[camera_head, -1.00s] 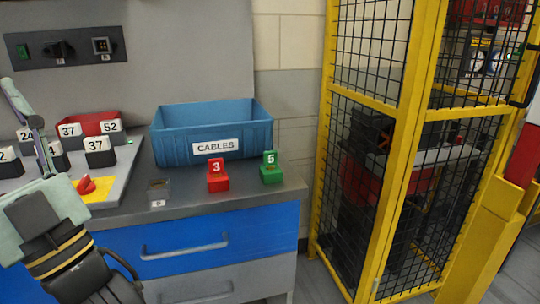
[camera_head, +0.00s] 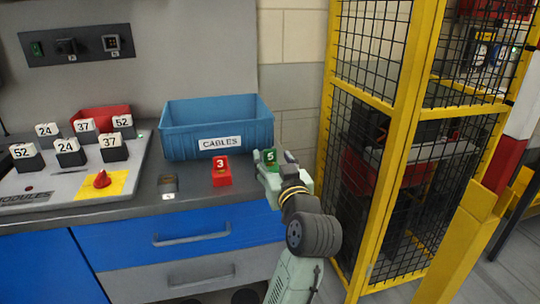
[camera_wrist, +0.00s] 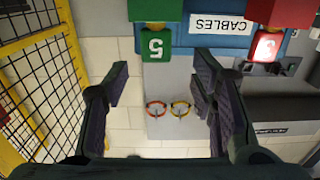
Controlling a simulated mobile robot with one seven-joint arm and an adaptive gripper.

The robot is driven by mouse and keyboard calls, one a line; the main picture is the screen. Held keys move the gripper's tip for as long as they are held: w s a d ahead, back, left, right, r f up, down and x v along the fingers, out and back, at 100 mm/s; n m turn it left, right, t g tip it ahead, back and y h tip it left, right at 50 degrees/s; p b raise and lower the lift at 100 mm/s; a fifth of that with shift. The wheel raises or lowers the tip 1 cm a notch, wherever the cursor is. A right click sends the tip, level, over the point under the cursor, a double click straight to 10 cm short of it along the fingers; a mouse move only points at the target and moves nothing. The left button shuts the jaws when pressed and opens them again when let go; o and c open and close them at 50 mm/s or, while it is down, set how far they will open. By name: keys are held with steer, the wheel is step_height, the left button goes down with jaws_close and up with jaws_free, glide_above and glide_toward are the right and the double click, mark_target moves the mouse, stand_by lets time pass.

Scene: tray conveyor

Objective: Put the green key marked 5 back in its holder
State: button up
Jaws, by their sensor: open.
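The green key marked 5 (camera_head: 270,156) stands near the right end of the grey worktop, right of the red piece marked 3 (camera_head: 221,172). In the upside-down wrist view, the green key (camera_wrist: 157,46) is beyond the fingertips, near the middle top. My gripper (camera_head: 274,168) is at the green key and partly hides it. In the wrist view, my gripper (camera_wrist: 160,82) is open, its dark fingers apart and nothing between them. A small empty grey holder (camera_head: 168,183) with a white label sits left of the red piece. Its label is too small to read.
A blue bin labelled CABLES (camera_head: 218,127) stands behind the red piece. A grey board (camera_head: 45,190) with several numbered blocks and a red knob (camera_head: 102,179) is at the left. A yellow mesh cage (camera_head: 393,150) stands to the right, beyond the worktop's end.

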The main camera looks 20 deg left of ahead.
mark_target(271, 152)
steer(key=shift+f+p+x, duration=0.15)
steer(key=shift+p+x, duration=0.3)
steer(key=shift+x, duration=0.9)
steer(key=shift+f+p+x, duration=0.1)
steer(key=shift+p+x, duration=0.35)
steer(key=shift+x, duration=0.85)
steer(key=shift+w+d, duration=0.1)
steer(key=shift+d, duration=0.05)
steer(key=shift+c, duration=0.4)
jaws_close()
steer(key=shift+r, duration=0.1)
